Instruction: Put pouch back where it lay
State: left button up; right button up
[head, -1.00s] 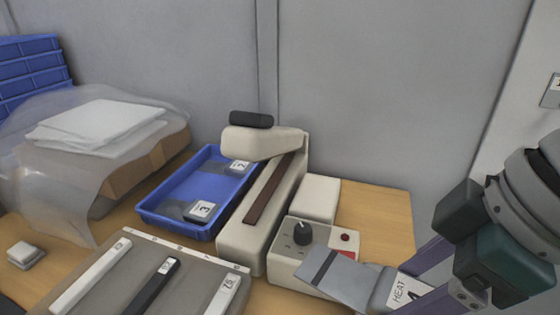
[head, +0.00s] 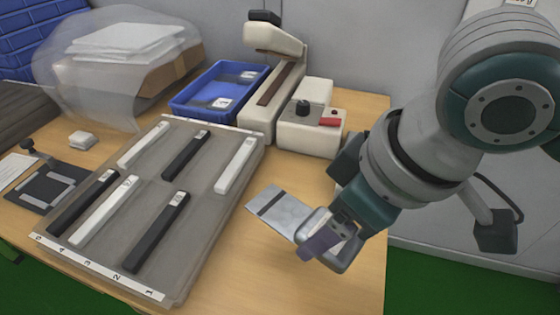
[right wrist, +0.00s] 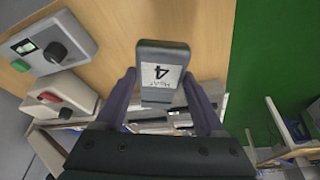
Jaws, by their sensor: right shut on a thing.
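The pouch (head: 277,211) is flat and silver-grey with a dark stripe across it. My right gripper (head: 325,238) is shut on its near end. In the head view the pouch shows over bare wood, right of the grey board; I cannot tell whether it touches the table. In the right wrist view the pouch (right wrist: 160,58) sits between the two fingers and carries a white label with a 4. The blue tray (head: 185,107) at the back holds two dark pouches with white labels. My left gripper is not in view.
A cream sealer (head: 258,118) stands beside the tray, with a control box (head: 308,138) at its right. The grey board (head: 205,200) carries several black and white bars. A small black stand (head: 40,190) is at the left. Bare wood lies right of the board, ending at the table's right edge.

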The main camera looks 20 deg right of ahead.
jog(key=b, duration=0.1)
send_over(310, 273)
jog(key=s, duration=0.1)
jog(key=f, duration=0.5)
jog(key=shift+d+f, duration=0.4)
notch_tip(310, 273, down, 4)
jog(key=shift+r+b, duration=0.15)
jog(key=shift+b, duration=0.65)
jog(key=shift+f, duration=0.3)
jog(key=o, duration=1.5)
jog(key=shift+c, duration=0.2)
